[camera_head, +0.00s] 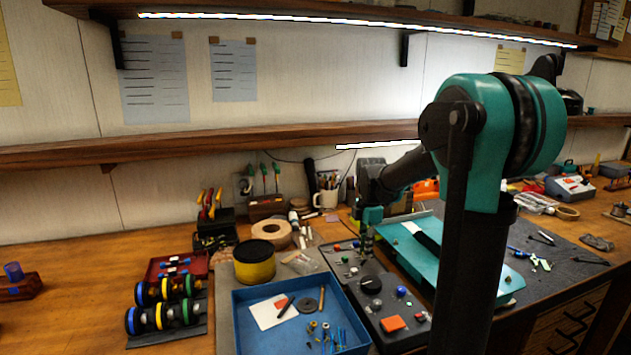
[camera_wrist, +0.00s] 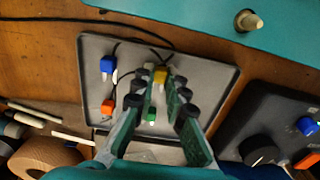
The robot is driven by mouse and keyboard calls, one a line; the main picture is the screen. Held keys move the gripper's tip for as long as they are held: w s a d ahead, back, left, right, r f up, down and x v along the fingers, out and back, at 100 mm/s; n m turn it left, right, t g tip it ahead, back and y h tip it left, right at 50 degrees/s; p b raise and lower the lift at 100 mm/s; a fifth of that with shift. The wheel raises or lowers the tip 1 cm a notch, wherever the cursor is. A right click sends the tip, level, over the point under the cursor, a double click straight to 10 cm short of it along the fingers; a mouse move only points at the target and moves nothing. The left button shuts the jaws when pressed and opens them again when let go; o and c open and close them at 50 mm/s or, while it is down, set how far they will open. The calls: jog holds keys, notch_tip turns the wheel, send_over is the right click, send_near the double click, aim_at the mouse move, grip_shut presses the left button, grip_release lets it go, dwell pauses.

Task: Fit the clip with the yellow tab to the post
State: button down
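The clip with the yellow tab (camera_wrist: 160,76) lies on a grey tray (camera_wrist: 215,68) in the wrist view. My gripper (camera_wrist: 158,84) is above the tray with its fingers apart, one on each side of the yellow tab; a gap seems to show on both sides. I cannot tell its exact height. A short pale post (camera_wrist: 248,20) stands on the teal panel (camera_wrist: 205,12) at the top right of the wrist view. In the head view my gripper (camera_head: 366,228) is small and partly hidden, left of the teal panel (camera_head: 440,272).
Clips with blue (camera_wrist: 107,65), orange (camera_wrist: 107,106) and green (camera_wrist: 151,117) tabs are on the same tray. A dark control box (camera_wrist: 275,125) with knobs stands close at right, a tape roll (camera_wrist: 45,158) at lower left. A blue bin (camera_head: 242,325) is in front.

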jog(key=shift+r, duration=0.55)
dwell(0.6)
jog(key=shift+r, duration=1.95)
